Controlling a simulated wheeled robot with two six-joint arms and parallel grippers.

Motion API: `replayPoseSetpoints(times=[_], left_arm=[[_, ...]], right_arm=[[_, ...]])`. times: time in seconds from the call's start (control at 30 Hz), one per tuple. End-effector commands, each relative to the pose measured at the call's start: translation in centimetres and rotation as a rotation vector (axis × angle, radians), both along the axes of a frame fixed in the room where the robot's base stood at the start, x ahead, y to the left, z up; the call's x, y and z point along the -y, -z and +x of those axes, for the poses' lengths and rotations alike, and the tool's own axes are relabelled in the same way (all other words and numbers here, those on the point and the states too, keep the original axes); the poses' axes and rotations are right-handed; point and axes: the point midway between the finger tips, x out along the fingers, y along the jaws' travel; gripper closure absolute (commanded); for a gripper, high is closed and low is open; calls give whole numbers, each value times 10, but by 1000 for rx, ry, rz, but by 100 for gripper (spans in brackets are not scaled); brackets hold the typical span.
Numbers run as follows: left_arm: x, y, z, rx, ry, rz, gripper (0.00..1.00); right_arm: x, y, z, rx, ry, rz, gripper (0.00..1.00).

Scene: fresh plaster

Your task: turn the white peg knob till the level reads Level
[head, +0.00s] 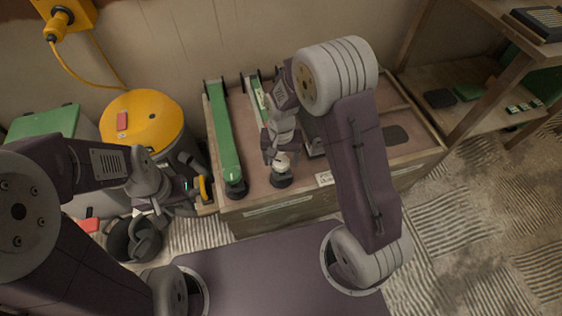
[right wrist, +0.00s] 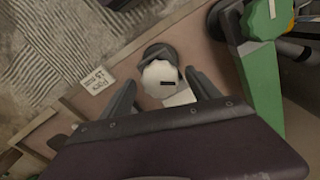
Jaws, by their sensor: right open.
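The white peg knob (right wrist: 160,78) sits on a dark round base near the front edge of the shallow tray-like bench (head: 262,198). In the head view the knob (head: 283,161) is partly covered by my right gripper (head: 279,158). In the right wrist view my right gripper (right wrist: 163,88) is open, with one finger on each side of the knob and gaps visible. A dark mark shows on the knob's face. I cannot read any level display. My left gripper (head: 158,205) is off to the left, beside the bench; its finger opening is unclear.
A long green bar (head: 222,135) lies left of the knob, and it shows in the right wrist view (right wrist: 262,75). A small white label (head: 325,178) is on the front edge. A yellow-lidded drum (head: 142,118) stands at left. Wooden shelves (head: 470,75) are at right.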

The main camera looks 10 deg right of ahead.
Motion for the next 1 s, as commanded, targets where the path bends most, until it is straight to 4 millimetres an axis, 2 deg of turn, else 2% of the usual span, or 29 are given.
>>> replayPoseSetpoints(times=[0.17,0.27,0.4,0.67,1.0], left_arm=[[0,-1,0,0,0,0,64],[0,-1,0,0,0,0,64],[0,-1,0,0,0,0,64],[0,-6,0,0,0,0,64],[0,-36,0,0,0,0,64]], right_arm=[[0,0,0,0,0,0,29],[0,0,0,0,0,0,51],[0,-1,0,0,0,0,90],[0,-2,0,0,-26,0,91],[0,-6,0,-2,-237,0,91]])
